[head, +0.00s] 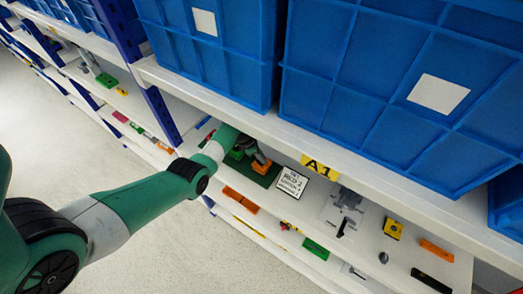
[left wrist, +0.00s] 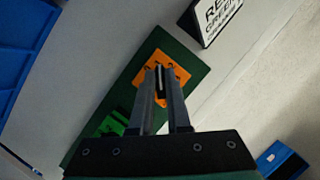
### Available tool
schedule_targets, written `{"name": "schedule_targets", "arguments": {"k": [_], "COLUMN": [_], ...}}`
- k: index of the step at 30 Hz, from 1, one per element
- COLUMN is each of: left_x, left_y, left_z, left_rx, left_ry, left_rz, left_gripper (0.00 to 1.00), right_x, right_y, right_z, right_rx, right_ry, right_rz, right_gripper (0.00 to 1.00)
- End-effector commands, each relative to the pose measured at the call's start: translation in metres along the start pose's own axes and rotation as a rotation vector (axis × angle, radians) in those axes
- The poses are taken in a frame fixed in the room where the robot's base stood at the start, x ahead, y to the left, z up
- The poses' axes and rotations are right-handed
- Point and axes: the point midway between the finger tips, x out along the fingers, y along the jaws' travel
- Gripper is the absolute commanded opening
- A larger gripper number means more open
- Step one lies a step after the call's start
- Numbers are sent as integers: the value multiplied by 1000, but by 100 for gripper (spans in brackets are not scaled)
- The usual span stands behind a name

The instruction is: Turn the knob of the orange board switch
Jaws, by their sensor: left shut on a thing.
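The orange board switch (left wrist: 146,54) lies on a dark green base plate (left wrist: 196,62) in the left wrist view; in the head view its orange edge (head: 262,168) shows just below my gripper. My left gripper (left wrist: 160,76) is over the orange board, its two fingers close together on the small dark knob (left wrist: 160,84). The fingers hide most of the knob, so its angle cannot be told. A green board (left wrist: 110,125) lies beside the orange one, partly behind my gripper. My right gripper is in neither view.
A white sign with black text (head: 292,182) stands right of the boards. Large blue bins (head: 385,85) stand on the shelf above, close over my left arm. Small parts, including a yellow piece (head: 393,229), lie farther right. Open floor (head: 150,240) is in front.

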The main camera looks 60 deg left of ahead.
Motion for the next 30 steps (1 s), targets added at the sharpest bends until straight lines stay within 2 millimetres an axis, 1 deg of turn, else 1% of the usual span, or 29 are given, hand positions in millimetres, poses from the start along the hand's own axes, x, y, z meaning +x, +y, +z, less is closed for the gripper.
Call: {"name": "schedule_targets", "arguments": {"k": [1,3,12,18,30], "left_x": [-6,-6,-4,-2,0], "left_y": [-2,-2,-1,-1,-1], "left_z": [2,3,2,1,1], "left_rx": [-33,-82,-232,-274,-283], "left_ry": [1,1,1,0,-1], "left_rz": [10,31,93,112,117], "left_gripper": [0,0,0,0,0], "right_x": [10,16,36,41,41], "right_y": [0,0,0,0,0], "right_z": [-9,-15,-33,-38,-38], "right_rx": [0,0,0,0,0], "right_ry": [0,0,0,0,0], "right_rz": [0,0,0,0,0], "right_gripper": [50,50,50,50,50]}}
